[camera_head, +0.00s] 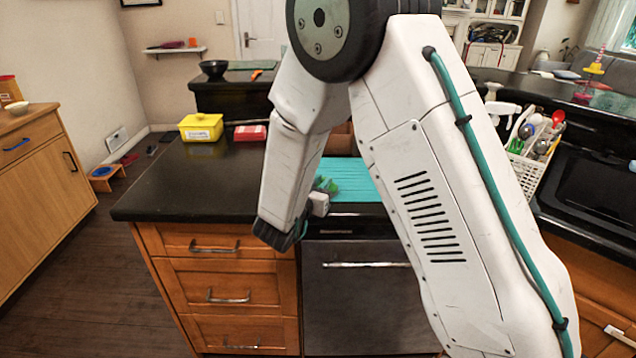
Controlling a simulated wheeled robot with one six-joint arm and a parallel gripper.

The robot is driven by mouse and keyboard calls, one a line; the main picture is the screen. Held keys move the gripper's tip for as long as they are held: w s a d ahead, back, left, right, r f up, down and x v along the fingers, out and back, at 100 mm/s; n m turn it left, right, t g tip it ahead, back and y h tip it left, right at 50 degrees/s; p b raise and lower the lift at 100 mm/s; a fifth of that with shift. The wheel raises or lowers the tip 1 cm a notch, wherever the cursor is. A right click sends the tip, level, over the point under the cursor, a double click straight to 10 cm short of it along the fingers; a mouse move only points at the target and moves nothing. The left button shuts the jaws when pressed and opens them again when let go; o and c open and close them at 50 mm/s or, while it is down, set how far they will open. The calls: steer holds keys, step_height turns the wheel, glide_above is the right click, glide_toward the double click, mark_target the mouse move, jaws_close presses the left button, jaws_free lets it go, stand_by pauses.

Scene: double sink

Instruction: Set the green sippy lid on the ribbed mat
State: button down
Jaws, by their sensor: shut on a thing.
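The ribbed mat (358,188) is turquoise and lies on the dark counter above the dishwasher. My arm hides its right part. My gripper (323,191) is small in view at the mat's left front edge, partly covered by my own wrist. It is shut on a green thing, which I take for the green sippy lid (329,185). The lid shows against the mat's left end. I cannot tell whether it touches the mat or is held above it.
A yellow box (201,127) and a red and white box (250,133) stand at the counter's back left. A white caddy (526,172) of utensils stands at the right. The counter left of the mat is clear. My arm covers the middle.

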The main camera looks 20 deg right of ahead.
steer(key=shift+d+f, duration=0.1)
steer(key=shift+d, duration=0.1)
steer(key=shift+f, duration=0.1)
steer(key=c, duration=1.3)
jaws_free()
steer(key=shift+c, duration=0.2)
steer(key=shift+a, duration=0.1)
